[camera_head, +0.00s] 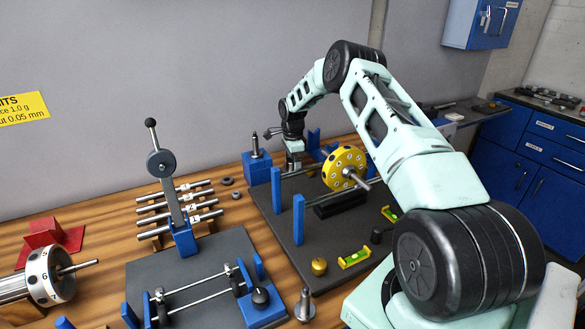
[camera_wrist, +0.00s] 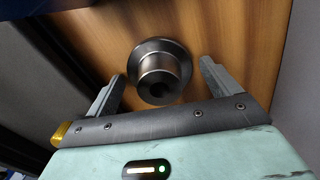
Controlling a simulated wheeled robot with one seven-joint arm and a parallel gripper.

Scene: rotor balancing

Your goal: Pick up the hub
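The hub (camera_wrist: 160,72) is a dark grey metal flanged sleeve with a round bore, resting on the wooden table in the wrist view. My gripper (camera_wrist: 162,69) is open, with one finger on each side of the hub. Gaps show between the fingers and the hub in the picture, and I see no contact. In the head view my gripper (camera_head: 293,166) points down near the back of the table, beside a blue block. I cannot make out the hub there; the gripper and nearby parts seem to hide it.
A yellow rotor disc (camera_head: 344,167) on a shaft stands right of my gripper, over a dark base plate (camera_head: 300,252) with blue posts. A blue block (camera_head: 257,170) with a metal peg is close on the left. Dark rings (camera_head: 226,181) and numbered shafts (camera_head: 180,203) lie further left.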

